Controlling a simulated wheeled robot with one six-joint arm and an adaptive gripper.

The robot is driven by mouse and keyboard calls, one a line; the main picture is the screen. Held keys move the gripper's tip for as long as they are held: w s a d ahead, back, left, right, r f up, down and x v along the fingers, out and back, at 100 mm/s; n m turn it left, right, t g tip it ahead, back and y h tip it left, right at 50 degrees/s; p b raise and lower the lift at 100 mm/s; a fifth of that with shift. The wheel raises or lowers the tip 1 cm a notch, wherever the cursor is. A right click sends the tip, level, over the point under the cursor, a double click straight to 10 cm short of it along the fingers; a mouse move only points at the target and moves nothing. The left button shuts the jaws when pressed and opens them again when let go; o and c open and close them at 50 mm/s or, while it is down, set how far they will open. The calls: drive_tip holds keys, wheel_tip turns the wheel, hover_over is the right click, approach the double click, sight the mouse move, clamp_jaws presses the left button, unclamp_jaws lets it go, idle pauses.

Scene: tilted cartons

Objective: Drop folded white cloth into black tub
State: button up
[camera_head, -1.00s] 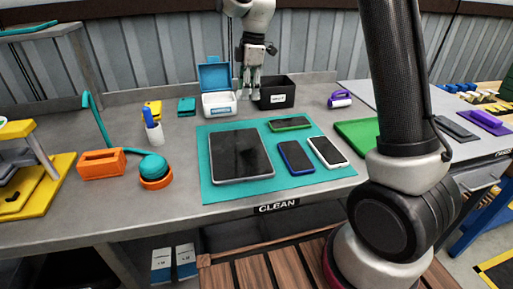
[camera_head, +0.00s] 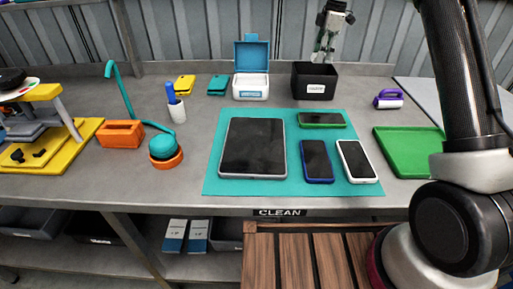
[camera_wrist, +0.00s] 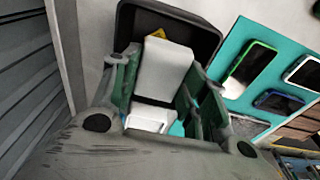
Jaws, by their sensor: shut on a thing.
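The black tub (camera_head: 315,87) stands at the back of the bench, right of a white box with an open teal lid. In the head view my gripper (camera_head: 325,48) is above and behind the tub's rim. In the wrist view my gripper (camera_wrist: 162,95) is shut on the folded white cloth (camera_wrist: 163,72), which sits between the green-grey fingers. The tub (camera_wrist: 207,38) shows behind the cloth there, with a yellow mark near the cloth's top end. The cloth is too small to make out in the head view, and the tub's floor is mostly hidden.
The white box (camera_head: 251,88) is just left of the tub. A teal mat (camera_head: 213,170) in front holds a tablet and several phones. A purple-and-white roller (camera_head: 388,99) and a green tray (camera_head: 408,152) are to the right. Bare bench lies between tub and roller.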

drive_tip(key=shift+f, duration=1.4)
drive_tip(key=o, duration=1)
drive_tip(key=shift+r, duration=0.15)
drive_tip(key=r, duration=0.4)
drive_tip(key=d+r, duration=0.1)
drive_tip(key=r, duration=0.6)
drive_tip(key=shift+d+r, duration=0.15)
drive_tip(key=shift+r, duration=0.2)
